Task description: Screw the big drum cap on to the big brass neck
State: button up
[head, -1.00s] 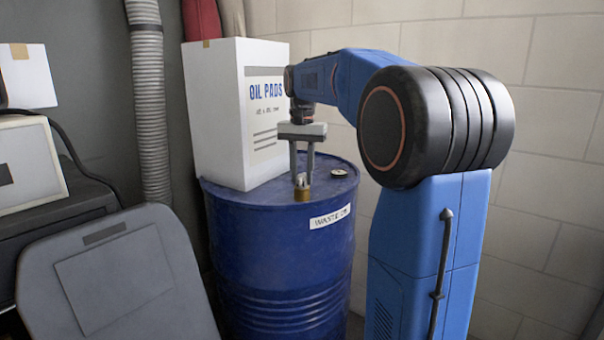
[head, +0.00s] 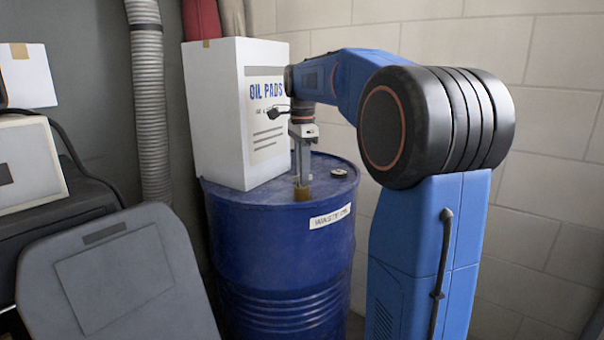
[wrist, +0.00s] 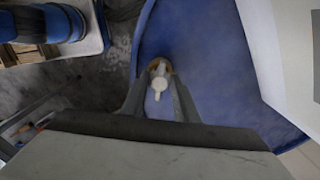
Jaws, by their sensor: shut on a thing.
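The big brass neck (head: 302,194) stands up from the top of the blue waste oil drum (head: 285,245), near its front edge. My gripper (head: 302,182) points straight down over the neck, with its fingertips right at its top. In the wrist view my gripper (wrist: 160,88) is shut on a pale cap with a small tab, the big drum cap (wrist: 158,84). The brass neck (wrist: 160,66) shows as a brown ring around and behind the cap. The cap is at the neck's mouth; how far it is seated I cannot tell. In the head view the fingers mostly hide the cap.
A white oil pads box (head: 215,115) stands on the drum's back left, close to my gripper. A small dark-and-light fitting (head: 340,172) sits on the drum top at right. A grey panel (head: 115,275) leans in front at left.

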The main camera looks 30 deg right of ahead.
jog(key=shift+r, duration=0.1)
jog(key=o, duration=1.2)
jog(key=shift+c, duration=0.2)
notch_tip(320, 180, up, 17)
jog(key=shift+r, duration=0.2)
jog(key=shift+c, duration=0.7)
notch_tip(320, 180, down, 18)
jog(key=shift+r, duration=0.15)
